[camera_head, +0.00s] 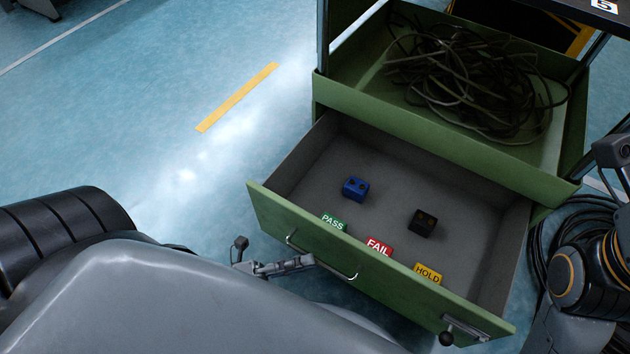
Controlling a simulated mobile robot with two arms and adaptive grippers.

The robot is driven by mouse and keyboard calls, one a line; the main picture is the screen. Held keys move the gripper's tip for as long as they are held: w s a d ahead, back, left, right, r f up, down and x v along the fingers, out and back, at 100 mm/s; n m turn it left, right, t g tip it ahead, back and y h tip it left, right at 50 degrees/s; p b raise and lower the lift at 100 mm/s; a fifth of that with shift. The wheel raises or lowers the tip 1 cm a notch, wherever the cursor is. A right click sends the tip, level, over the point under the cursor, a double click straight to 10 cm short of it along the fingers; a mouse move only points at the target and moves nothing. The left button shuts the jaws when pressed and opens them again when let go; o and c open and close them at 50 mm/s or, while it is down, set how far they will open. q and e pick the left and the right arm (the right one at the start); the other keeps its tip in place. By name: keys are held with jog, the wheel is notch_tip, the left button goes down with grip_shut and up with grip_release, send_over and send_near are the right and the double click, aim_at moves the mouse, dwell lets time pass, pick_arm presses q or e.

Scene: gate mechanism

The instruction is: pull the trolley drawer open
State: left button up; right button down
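The green trolley drawer (272,213) stands pulled out, its grey inside showing. A thin metal handle (325,270) runs along its front panel. My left gripper (274,256) is beside the left end of the handle. Its fingers look spread with nothing between them; one fingertip appears close to the handle, but I cannot tell whether they touch. Part of the gripper is hidden behind my grey arm. A small grey and black part, apparently of my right gripper (464,334), shows at the drawer front's right end; its finger state is unclear.
A blue block (355,188) and a black block (423,222) lie in the drawer, behind PASS (333,222), FAIL (379,246) and HOLD (427,273) labels. Tangled cables (470,75) fill the tray above. Coiled black cable (560,225) lies at right. Floor left of the trolley is clear.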

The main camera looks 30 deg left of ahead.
pick_arm(q)
jog(key=v, duration=0.8)
jog(key=shift+s+a, duration=0.15)
jog(key=shift+a, duration=0.1)
jog(key=shift+r, duration=0.1)
